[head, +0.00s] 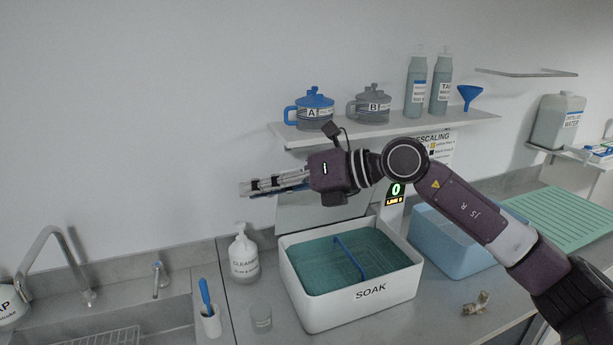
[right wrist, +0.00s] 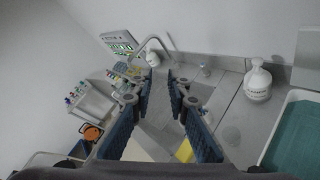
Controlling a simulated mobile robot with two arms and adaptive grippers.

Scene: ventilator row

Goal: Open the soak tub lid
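The white soak tub (head: 318,313), labelled SOAK, stands on the counter in the head view. Its top is uncovered and shows a teal inside with a blue bar across it. A pale grey panel (head: 322,219) stands upright at the tub's back edge, partly hidden by my right arm; it looks like the lid, raised. The tub (right wrist: 272,140) and panel (right wrist: 307,62) also show at the right of the right wrist view. My right gripper (head: 243,188) is above the tub's back left, pointing left; its fingers (right wrist: 160,76) are apart and empty. My left gripper is out of view.
A cleaner bottle (head: 243,258), a clear cup (head: 261,319) and a brush holder (head: 211,322) stand left of the tub, near the sink. A blue bin (head: 452,247) is to its right. A shelf (head: 290,138) with lidded pots and bottles is above.

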